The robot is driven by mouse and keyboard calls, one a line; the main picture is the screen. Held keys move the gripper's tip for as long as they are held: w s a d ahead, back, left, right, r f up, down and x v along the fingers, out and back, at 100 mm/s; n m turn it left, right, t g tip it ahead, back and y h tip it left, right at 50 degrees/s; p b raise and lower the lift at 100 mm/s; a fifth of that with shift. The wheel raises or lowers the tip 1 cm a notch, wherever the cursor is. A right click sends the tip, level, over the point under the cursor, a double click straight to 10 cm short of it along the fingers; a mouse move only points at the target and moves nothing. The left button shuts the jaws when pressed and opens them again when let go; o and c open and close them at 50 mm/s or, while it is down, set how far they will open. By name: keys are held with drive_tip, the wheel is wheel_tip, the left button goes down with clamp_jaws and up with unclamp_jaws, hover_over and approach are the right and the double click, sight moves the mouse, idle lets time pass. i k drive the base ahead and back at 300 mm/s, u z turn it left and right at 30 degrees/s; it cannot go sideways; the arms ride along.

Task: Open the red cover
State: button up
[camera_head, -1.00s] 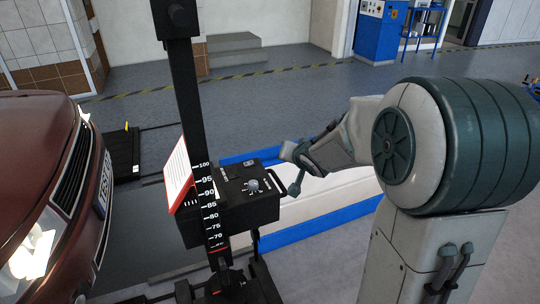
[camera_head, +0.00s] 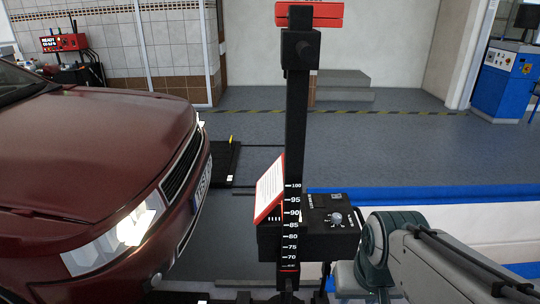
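The red cover (camera_head: 269,187) is a thin panel with a pale face and red edges. It stands tilted up at the left side of the black box (camera_head: 311,240), partly behind the scaled black post (camera_head: 294,150). The box top shows a round pale knob (camera_head: 336,218). My arm comes in from the lower right and ends in view at a rounded grey-green joint beside the box's right side. My gripper cannot be made out in this view.
A dark red car (camera_head: 90,150) with a lit headlight stands close on the left. A red bar (camera_head: 309,15) tops the post. A white and blue raised edge (camera_head: 440,193) runs behind my arm. Grey floor (camera_head: 370,145) lies open behind the box.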

sight(269, 187)
drive_tip(key=k, duration=0.2)
drive_tip(key=u, duration=1.45)
drive_tip(key=i, duration=0.5)
drive_tip(key=z, duration=0.05)
